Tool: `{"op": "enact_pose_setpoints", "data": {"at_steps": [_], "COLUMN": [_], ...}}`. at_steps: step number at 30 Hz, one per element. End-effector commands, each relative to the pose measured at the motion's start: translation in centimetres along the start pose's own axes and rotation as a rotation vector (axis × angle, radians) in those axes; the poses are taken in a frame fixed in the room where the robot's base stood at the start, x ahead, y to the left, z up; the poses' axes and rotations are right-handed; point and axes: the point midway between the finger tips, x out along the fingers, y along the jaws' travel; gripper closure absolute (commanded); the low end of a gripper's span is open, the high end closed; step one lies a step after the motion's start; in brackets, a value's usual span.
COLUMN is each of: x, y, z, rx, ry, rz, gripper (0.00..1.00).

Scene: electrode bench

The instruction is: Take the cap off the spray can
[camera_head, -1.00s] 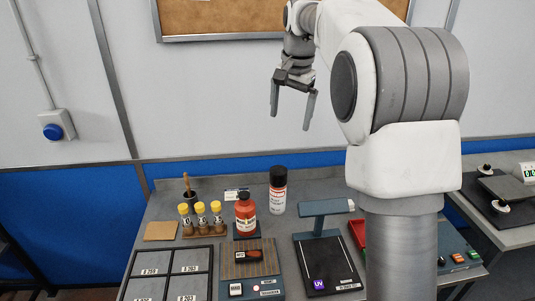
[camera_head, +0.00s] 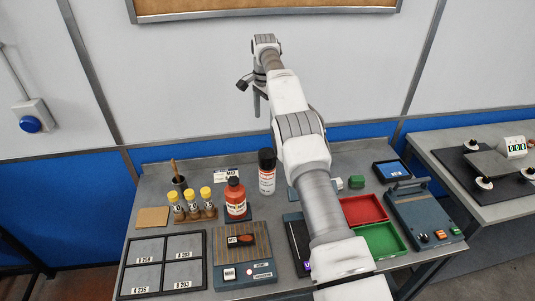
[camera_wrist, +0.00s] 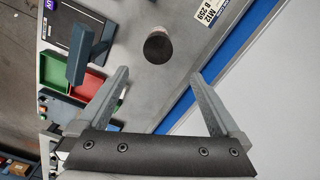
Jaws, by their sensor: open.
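In the wrist view the cap (camera_wrist: 158,47) shows from above as a dark disc, ahead of and between the finger lines. My gripper (camera_wrist: 160,85) is open and empty, with the cap beyond its fingertips and not touched. In the head view my gripper (camera_head: 257,100) hangs above and behind the can, in front of the wall, partly hidden by my arm.
A red bottle (camera_head: 235,199) stands just left of the can, and yellow-capped vials (camera_head: 191,205) stand further left. A blue-grey stand with a UV pad (camera_head: 299,250), a red tray (camera_head: 363,209) and a green tray (camera_head: 381,240) lie to the right. The wall is close behind.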

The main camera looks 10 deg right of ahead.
Motion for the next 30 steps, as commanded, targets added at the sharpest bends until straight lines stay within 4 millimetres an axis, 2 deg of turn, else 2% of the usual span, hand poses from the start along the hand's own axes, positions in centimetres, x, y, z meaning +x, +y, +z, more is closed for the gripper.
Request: {"op": "enact_pose_setpoints", "data": {"at_steps": [8,21,30], "x": [3.5,10.8,13.3], "y": [0.0,0.1,0.2], "z": [0.0,0.1,0.0], "rx": [0.0,-0.001,0.0], "ry": [-0.001,-0.001,-0.002], "rz": [0.002,0.003,0.004], "gripper": [0.0,0.0,0.0]}}
